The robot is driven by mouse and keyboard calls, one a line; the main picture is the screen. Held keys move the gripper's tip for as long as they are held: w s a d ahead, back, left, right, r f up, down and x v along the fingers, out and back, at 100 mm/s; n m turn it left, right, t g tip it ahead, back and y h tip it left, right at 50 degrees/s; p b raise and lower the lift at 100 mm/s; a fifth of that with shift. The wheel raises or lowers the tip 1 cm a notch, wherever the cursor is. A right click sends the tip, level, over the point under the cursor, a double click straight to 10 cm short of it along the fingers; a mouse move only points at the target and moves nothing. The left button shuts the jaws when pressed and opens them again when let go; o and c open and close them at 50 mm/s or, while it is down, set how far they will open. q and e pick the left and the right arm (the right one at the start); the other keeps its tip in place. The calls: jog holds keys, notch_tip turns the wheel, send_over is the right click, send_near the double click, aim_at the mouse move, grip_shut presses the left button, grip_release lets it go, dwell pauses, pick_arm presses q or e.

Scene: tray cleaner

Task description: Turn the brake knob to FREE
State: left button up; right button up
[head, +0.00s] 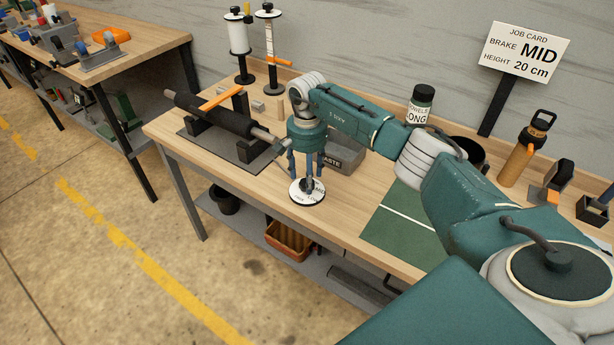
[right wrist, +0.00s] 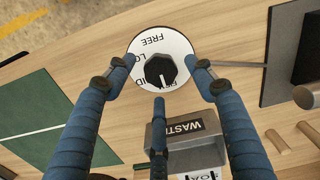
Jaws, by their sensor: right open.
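The brake knob (right wrist: 160,71) is black and sits in the middle of a round white dial (right wrist: 176,45) with black lettering. FREE, at the top in the right wrist view, and LO show clearly; other words are partly hidden. I cannot tell which word the knob points to. In the head view the dial (head: 299,197) lies by the bench's front edge, its knob hidden by my fingers. My right gripper (head: 306,176) points down over it. In the right wrist view its three fingers (right wrist: 165,74) are spread around the knob, with visible gaps. My left gripper is out of view.
A dark roller on a stand (head: 218,119) is left of the dial. A grey WASTE box (head: 346,158) stands behind it, and a green mat (head: 400,222) lies to the right. A job card (head: 525,52) reads BRAKE MID, HEIGHT 20 cm.

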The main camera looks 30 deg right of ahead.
jog(key=shift+f, duration=0.85)
jog(key=c, duration=1.1)
